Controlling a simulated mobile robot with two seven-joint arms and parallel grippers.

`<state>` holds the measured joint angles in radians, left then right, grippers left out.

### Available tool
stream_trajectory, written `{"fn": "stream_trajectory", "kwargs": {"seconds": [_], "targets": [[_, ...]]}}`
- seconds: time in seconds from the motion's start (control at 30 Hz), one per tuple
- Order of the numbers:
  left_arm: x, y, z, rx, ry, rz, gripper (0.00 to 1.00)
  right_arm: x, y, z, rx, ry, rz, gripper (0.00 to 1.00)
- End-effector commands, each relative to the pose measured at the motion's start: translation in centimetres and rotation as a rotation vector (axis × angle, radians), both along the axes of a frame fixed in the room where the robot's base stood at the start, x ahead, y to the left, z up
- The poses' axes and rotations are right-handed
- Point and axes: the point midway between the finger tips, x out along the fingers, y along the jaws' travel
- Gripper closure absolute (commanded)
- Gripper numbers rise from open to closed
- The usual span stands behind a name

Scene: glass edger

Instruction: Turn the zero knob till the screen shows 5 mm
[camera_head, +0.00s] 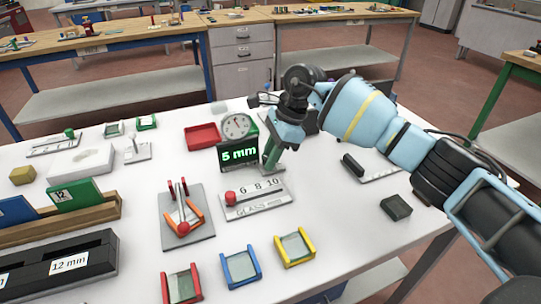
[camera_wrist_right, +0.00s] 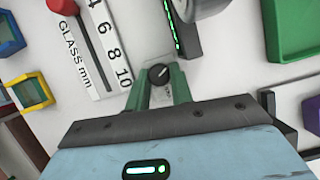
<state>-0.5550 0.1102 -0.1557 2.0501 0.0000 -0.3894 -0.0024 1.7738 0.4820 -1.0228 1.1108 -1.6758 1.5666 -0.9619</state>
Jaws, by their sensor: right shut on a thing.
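The screen (camera_head: 239,156) below a round dial gauge (camera_head: 237,126) reads "5 mm" in green digits. In the right wrist view the screen (camera_wrist_right: 182,30) shows at a steep angle, its digits unreadable. The small black zero knob (camera_wrist_right: 159,73) has a light pointer line and sits on a grey plate. My right gripper (camera_head: 270,164) points down just right of the screen and hides the knob in the head view. In the right wrist view its green fingers (camera_wrist_right: 161,80) are shut on the knob from both sides. My left gripper is not in view.
A white GLASS mm scale (camera_head: 256,199) with a red slider knob lies in front of the gripper. A red tray (camera_head: 203,136) is behind left, a clamp stand (camera_head: 186,220) nearer left. Blue (camera_head: 240,268) and yellow (camera_head: 294,247) holders stand in front. The table's right part is mostly clear.

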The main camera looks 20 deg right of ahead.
Motion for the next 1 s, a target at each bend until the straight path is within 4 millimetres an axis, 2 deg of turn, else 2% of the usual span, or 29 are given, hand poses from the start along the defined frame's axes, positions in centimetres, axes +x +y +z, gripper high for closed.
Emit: {"fn": "stream_trajectory", "kwargs": {"seconds": [0.2, 0.23, 0.4, 0.73, 1.0], "targets": [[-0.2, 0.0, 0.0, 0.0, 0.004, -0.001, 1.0, 0.0, 0.0, -0.1, -0.002, 0.002, 0.0, 1.0], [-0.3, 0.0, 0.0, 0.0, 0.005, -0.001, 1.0, 0.0, 0.0, -0.1, -0.002, 0.002, 0.0, 0.75], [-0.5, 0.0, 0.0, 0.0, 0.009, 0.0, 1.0, 0.0, 0.0, -0.1, -0.002, 0.001, -0.001, 0.56], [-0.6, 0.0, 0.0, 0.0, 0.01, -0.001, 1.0, 0.0, -0.2, 0.4, -0.001, 0.0, -0.001, 0.56], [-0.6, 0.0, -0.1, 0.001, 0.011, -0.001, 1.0, -0.1, -1.7, 4.0, 0.0, -0.003, -0.002, 0.56]]}}
